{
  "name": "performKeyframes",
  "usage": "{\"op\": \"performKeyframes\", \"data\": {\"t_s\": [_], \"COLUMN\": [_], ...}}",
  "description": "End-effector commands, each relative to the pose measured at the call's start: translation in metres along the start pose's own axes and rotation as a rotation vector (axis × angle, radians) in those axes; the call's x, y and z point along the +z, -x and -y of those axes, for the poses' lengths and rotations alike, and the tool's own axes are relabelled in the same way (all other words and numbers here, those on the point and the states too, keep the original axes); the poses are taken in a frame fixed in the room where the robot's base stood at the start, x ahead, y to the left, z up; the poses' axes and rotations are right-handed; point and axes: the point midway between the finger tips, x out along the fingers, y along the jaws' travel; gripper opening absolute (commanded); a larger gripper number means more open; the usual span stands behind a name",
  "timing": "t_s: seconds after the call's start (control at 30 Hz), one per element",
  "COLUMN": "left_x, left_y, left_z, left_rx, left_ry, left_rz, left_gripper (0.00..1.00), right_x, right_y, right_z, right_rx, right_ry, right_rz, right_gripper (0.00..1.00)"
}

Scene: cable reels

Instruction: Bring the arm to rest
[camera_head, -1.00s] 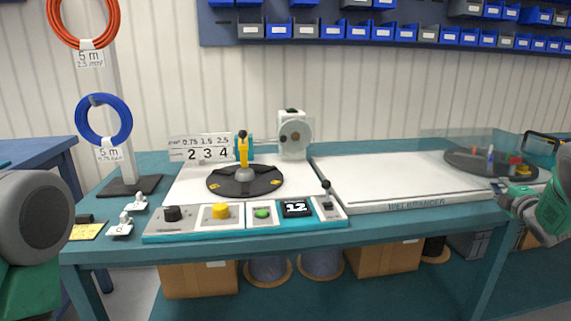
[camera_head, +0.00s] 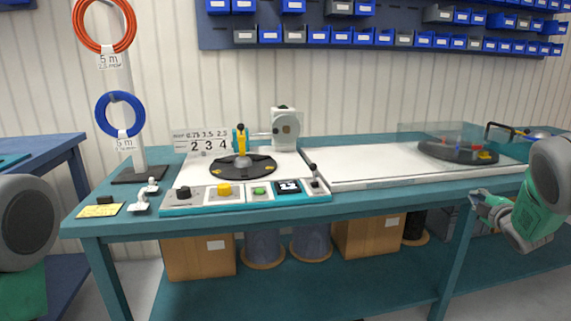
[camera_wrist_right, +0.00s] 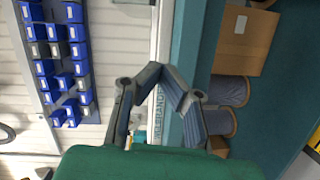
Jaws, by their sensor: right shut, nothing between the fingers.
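My right gripper (camera_head: 478,199) is at the right of the head view, by the front edge of the workbench (camera_head: 385,201), with its green and grey arm coming in from the right. In the right wrist view the same gripper (camera_wrist_right: 164,70) has its fingertips together, with nothing held between them. It appears apart from every object on the bench. On the left of the head view, a grey joint and green link of my left arm show. My left gripper is not in view.
On the bench are a control panel (camera_head: 245,195), a turntable (camera_head: 208,168) with a yellow lever, and a second turntable (camera_head: 432,151) under a clear cover. A blue cable ring (camera_head: 101,119) hangs at left. Boxes (camera_head: 201,258) and reels stand below.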

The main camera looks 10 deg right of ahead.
Motion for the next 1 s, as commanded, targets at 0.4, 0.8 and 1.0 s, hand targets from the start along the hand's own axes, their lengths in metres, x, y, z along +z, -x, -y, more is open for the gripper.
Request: {"op": "performKeyframes", "data": {"t_s": [0.4, 0.8, 1.0], "left_x": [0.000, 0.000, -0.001], "left_y": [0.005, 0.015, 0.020], "left_z": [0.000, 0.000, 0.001], "left_rx": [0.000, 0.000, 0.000], "left_ry": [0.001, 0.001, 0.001], "left_rz": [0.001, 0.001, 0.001], "left_gripper": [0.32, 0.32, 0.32], "right_x": [-0.046, -0.154, -0.196], "right_y": [0.058, 0.264, 0.404], "right_z": [0.123, 0.295, 0.333], "right_rx": [-0.246, -0.732, -0.964], "right_ry": [-0.337, -0.807, -0.936], "right_rz": [0.103, 0.440, 0.690], "right_gripper": [0.00, 0.00, 0.00]}}
